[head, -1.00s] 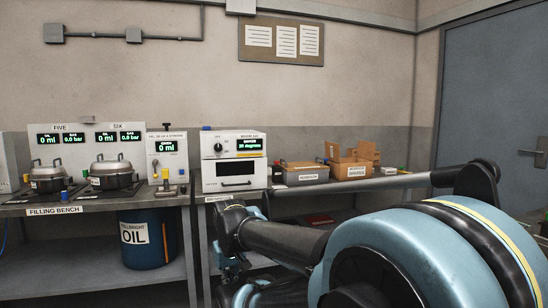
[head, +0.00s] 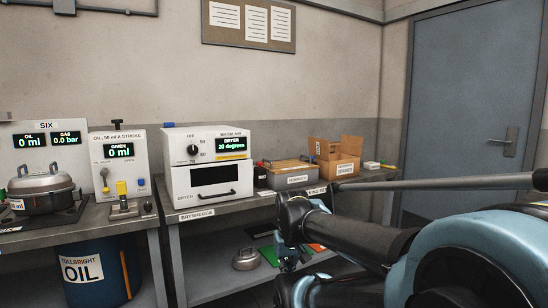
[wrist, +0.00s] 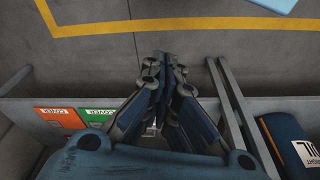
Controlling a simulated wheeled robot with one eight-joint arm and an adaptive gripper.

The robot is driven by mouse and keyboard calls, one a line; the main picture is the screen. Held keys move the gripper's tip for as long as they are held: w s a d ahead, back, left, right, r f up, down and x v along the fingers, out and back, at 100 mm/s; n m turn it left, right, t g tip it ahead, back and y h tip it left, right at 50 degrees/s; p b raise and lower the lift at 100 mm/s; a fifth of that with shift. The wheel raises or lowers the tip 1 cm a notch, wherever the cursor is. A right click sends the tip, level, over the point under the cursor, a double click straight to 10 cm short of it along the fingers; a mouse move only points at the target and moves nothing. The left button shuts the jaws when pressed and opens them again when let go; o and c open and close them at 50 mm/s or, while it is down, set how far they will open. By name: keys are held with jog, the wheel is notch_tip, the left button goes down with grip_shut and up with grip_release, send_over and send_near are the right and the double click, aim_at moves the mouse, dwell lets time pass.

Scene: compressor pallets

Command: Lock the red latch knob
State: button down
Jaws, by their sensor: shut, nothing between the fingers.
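I cannot make out a red latch knob in either view. My gripper (wrist: 167,65) is shut and empty in the wrist view, its fingers pointing over the grey floor. In the head view only part of the wrist end of my arm shows, in front of the lower shelf, and the fingertips cannot be told apart. A lidded metal pot (head: 42,190) stands at the left under the SIX panel. The white warm-air dryer (head: 208,165) has a black dial and reads 20 degrees.
The oil dispenser (head: 119,160) stands between pot and dryer. A blue oil drum (head: 97,272) is below the bench. Bins (head: 290,178) and a cardboard box (head: 336,160) stand right of the dryer. Green (wrist: 97,120) and orange (wrist: 58,119) cover signs lie near my gripper. A door (head: 465,110) is at right.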

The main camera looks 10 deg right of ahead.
jog(key=shift+w, duration=0.15)
jog(key=w+a+r+n+t+y, duration=0.1)
jog(key=w+r+n+t+y, duration=0.15)
jog(key=w+r, duration=2)
jog(key=w+d+r+t, duration=0.1)
jog(key=w+r+t, duration=0.1)
jog(key=w+r, duration=0.5)
jog(key=w+d+r+t, duration=0.2)
jog(key=w+r, duration=0.5)
jog(key=w, duration=1.1)
jog(key=shift+w+d+r+n, duration=0.25)
jog(key=shift+w+r+n, duration=0.1)
jog(key=shift+w+n, duration=0.1)
send_over(260, 164)
jog(key=f, duration=0.7)
jog(key=shift+w+d, duration=0.2)
jog(key=shift+w, duration=0.1)
notch_tip(260, 164, down, 3)
jog(key=shift+w, duration=0.1)
jog(key=shift+f, duration=0.6)
